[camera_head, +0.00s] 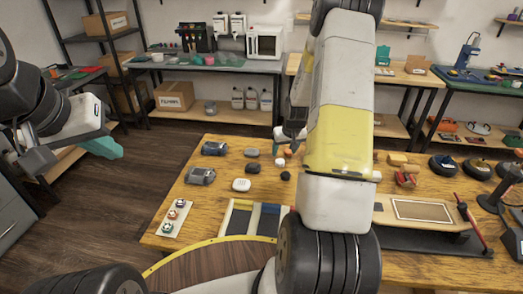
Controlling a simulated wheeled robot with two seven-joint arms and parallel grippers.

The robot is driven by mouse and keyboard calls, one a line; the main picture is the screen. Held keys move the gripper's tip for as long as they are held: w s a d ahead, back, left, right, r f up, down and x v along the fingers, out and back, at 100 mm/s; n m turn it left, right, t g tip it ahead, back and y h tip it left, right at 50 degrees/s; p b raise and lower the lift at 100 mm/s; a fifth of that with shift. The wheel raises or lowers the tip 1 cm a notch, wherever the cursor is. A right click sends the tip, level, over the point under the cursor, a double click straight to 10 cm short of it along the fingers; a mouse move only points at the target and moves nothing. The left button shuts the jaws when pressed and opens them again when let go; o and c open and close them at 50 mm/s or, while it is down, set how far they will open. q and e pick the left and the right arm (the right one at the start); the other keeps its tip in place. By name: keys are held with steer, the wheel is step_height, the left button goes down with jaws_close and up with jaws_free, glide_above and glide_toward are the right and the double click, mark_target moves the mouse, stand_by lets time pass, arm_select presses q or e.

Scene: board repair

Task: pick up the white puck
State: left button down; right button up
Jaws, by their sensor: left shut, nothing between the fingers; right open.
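The white puck (241,184) is a small, pale, rounded piece lying on the wooden worktable, left of the table's middle. No gripper touches it. My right gripper (292,132) is dark and open above the back part of the table, beyond and to the right of the puck; my own arm partly hides it. My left gripper (38,159) is shut and empty at the far left, well away from the table and the puck.
Dark and grey pieces, such as a grey one (252,153), lie near the puck. A white strip (174,217) with several round parts lies to its left. A framed board (423,211) is at the right. Wood between the pieces is clear.

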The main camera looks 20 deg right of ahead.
mark_target(280, 161)
steer(key=x, duration=0.7)
steer(key=shift+a+f, duration=0.2)
steer(key=shift+f, duration=0.1)
jaws_close()
